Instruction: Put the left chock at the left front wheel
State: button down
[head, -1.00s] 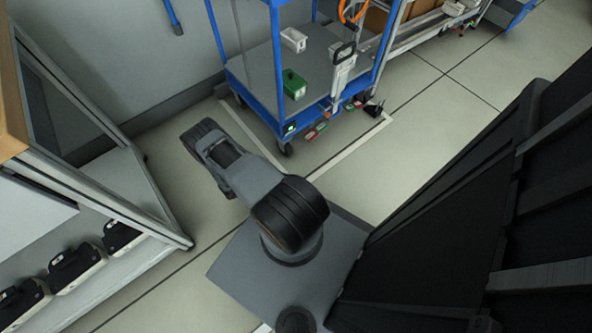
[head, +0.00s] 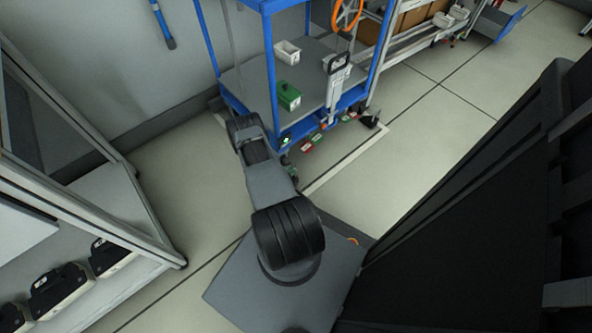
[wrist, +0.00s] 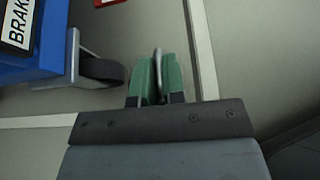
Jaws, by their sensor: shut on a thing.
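The chock is just right of this wheel in the wrist view, with a narrow gap or light touch; I cannot tell which.
Several red and green pieces (head: 307,146) lie on the floor along the cart's front edge. A white floor line (head: 345,160) runs in front of the cart. A bench with black-and-white devices (head: 60,290) stands at left.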

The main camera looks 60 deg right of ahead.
aim_at(296, 176)
jog(key=b+x, duration=0.1)
jog(key=x, duration=0.3)
jog(key=shift+d+r+b, duration=0.2)
jog(key=shift+r+b, duration=0.15)
jog(key=shift+b, duration=0.05)
jog(key=shift+f, duration=0.1)
jog(key=shift+f, duration=0.2)
jog(key=c, duration=1.2)
grip_release()
